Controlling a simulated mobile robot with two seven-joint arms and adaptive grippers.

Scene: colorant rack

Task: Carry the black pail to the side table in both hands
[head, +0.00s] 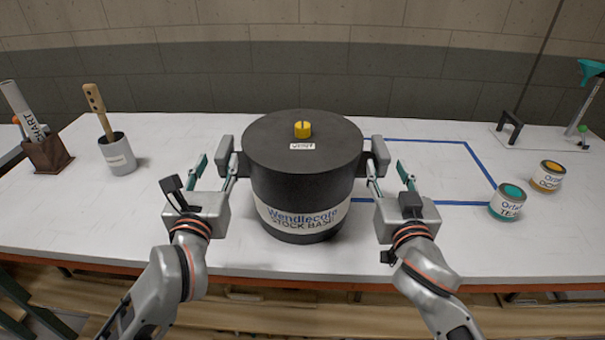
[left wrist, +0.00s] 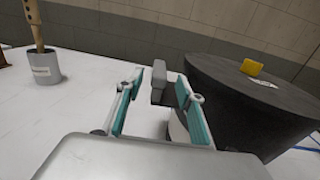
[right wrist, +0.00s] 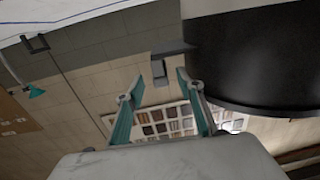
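The black pail (head: 303,187), with a yellow lid knob (head: 302,129) and a "Wendlecote Stock Base" label, stands upright on the white table. A grey handle sticks out on its left (head: 223,152) and right (head: 381,156). My left gripper (head: 214,166) is open just in front of the left handle; in the left wrist view that handle (left wrist: 159,78) shows between the parted teal fingers. My right gripper (head: 390,170) is open near the right handle, which shows just ahead of the parted fingers in the right wrist view (right wrist: 160,72). Neither appears closed on a handle. I cannot identify the side table.
A grey pot (head: 117,155) with a wooden paddle and a brown holder (head: 47,153) stand at left. A blue outline (head: 466,150) marks the table right of the pail. A teal-lidded can (head: 508,203) and an ochre-lidded can (head: 547,176) stand at far right.

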